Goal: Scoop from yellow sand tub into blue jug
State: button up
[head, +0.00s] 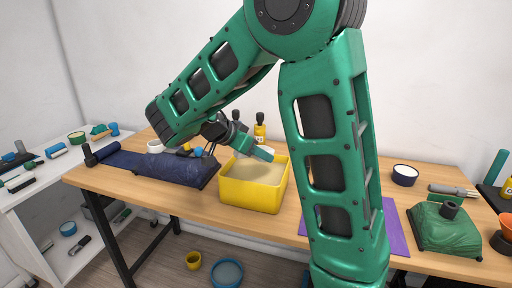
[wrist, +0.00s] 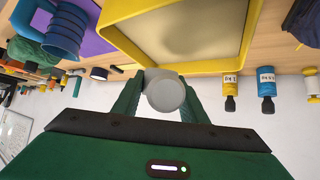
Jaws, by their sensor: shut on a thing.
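The yellow tub (head: 252,194) stands on the wooden table with pale sand in it. Its rim (wrist: 170,66) and sand also show in the wrist view. My gripper (head: 256,150) is over the tub's back edge. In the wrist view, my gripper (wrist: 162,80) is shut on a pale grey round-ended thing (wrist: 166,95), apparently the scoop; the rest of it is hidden. The blue jug (wrist: 66,32) stands by the purple mat in the wrist view. In the head view the jug is not seen; my arm covers that area.
A dark blue cloth-like bundle (head: 165,166) lies left of the tub. The purple mat (head: 392,232) is to the right. A green bag-like thing (head: 445,228) is at far right. Yellow (wrist: 230,88) and blue (wrist: 266,88) bottles stand behind the tub.

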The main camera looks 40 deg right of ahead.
jog(key=shift+f, duration=3.2)
jog(key=shift+f, duration=0.4)
jog(key=shift+r+h, duration=0.55)
jog(key=shift+r, duration=1.65)
jog(key=shift+r+h, duration=0.6)
jog(key=shift+r, duration=1.55)
jog(key=shift+r+h, duration=0.55)
jog(key=shift+r, duration=1.65)
